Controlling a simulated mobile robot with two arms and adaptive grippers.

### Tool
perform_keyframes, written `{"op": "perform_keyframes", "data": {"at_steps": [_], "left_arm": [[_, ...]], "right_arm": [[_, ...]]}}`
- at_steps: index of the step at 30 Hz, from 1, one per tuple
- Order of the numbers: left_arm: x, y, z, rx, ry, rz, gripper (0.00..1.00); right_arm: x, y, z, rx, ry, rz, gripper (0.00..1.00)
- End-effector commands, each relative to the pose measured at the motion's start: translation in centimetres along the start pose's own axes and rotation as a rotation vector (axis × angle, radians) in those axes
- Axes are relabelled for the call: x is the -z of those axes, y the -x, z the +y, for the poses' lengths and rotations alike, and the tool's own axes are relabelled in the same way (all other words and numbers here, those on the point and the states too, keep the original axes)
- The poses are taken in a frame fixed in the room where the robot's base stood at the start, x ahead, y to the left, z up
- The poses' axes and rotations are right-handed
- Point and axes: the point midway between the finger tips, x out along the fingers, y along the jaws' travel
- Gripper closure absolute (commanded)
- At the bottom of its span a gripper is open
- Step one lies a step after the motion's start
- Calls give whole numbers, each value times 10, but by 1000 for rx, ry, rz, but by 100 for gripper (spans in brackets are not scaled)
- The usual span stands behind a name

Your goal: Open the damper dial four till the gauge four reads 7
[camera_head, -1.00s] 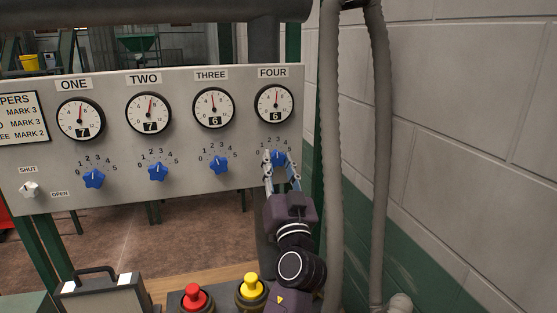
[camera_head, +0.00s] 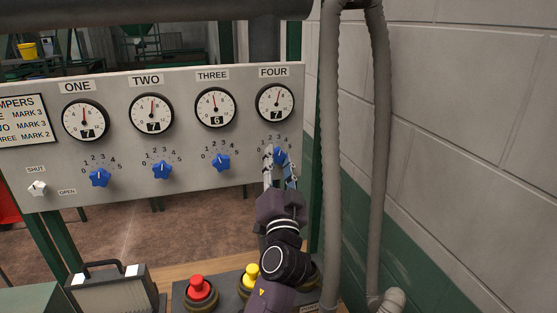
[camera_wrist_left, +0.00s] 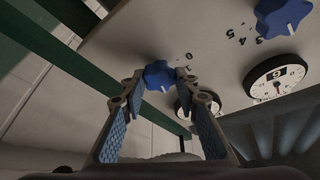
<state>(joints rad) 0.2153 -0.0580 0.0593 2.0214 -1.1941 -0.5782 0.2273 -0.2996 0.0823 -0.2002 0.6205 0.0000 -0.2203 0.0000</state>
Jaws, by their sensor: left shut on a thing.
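The blue damper dial four (camera_head: 279,154) is on the grey panel under gauge four (camera_head: 275,102). Gauge four's number window reads 7. My left gripper (camera_head: 279,157) is shut on dial four, one finger on each side, partly hiding it and its scale. In the left wrist view the blue dial (camera_wrist_left: 159,75) sits between the fingertips of the left gripper (camera_wrist_left: 158,80). My right gripper is not in view.
Gauges one (camera_head: 86,120) and two (camera_head: 152,113) read 7; gauge three (camera_head: 215,107) reads 6. Blue dials sit below them. A red button (camera_head: 198,287), a yellow button (camera_head: 249,276) and a grey case (camera_head: 112,289) stand below. Hoses (camera_head: 331,150) hang right of the panel.

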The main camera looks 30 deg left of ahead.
Motion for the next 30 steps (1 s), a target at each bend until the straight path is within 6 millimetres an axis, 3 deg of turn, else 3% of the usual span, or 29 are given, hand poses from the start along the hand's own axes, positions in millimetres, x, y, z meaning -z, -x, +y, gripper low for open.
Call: {"op": "perform_keyframes", "data": {"at_steps": [2, 3, 7, 22, 30], "left_arm": [[1, 0, -1, 3, -1, 2, 96], [1, -1, -1, 3, -1, 2, 67], [1, 0, -1, 2, 0, 1, 54], [0, 0, 1, 4, 9, 0, 54], [-4, 2, 5, 69, 166, 2, 54]], "right_arm": [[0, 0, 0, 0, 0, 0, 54], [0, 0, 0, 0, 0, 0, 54], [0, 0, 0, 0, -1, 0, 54], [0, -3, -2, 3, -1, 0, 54], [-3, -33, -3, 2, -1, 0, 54]]}}
